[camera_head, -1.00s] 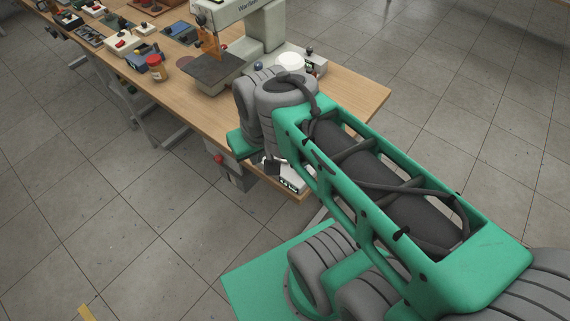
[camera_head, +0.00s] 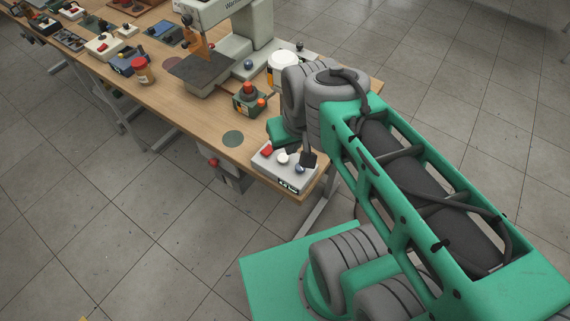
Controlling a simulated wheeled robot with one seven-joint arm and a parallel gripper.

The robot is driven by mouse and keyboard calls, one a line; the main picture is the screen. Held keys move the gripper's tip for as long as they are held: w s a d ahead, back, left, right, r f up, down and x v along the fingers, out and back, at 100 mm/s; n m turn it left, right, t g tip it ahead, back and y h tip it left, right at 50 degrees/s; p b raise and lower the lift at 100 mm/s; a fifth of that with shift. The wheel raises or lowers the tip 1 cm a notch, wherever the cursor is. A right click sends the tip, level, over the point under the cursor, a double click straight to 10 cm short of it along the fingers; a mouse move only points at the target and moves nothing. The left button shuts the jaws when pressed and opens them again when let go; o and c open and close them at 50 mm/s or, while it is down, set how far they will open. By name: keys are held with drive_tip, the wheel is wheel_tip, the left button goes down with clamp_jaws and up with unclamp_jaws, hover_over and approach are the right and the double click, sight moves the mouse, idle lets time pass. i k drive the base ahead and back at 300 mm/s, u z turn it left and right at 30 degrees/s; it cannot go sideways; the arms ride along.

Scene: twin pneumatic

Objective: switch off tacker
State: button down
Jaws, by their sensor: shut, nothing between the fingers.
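A pale bench machine (camera_head: 262,35) with an orange part at its front stands on the wooden table; it may be the tacker, but its label is only partly readable. A grey control box (camera_head: 297,182) with a red switch (camera_head: 266,150), a white knob (camera_head: 282,158) and a blue knob (camera_head: 299,168) sits at the table's near corner. My gripper (camera_head: 308,160) is small and dark, appears shut and empty, and is over the right side of this box. I cannot tell whether it touches the box. My wrist hides part of the table behind it.
A green-and-black box with a red button (camera_head: 248,97) stands between the machine and the control box. A white jar (camera_head: 282,66) is close behind my wrist. A red-switched unit (camera_head: 222,172) hangs under the table edge. Several small boxes line the far left.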

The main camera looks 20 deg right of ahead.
sight(266, 151)
drive_tip(key=u, duration=0.05)
drive_tip(key=k, duration=0.5)
drive_tip(key=u, duration=1.2)
drive_tip(key=i, duration=0.25)
drive_tip(key=z, duration=0.1)
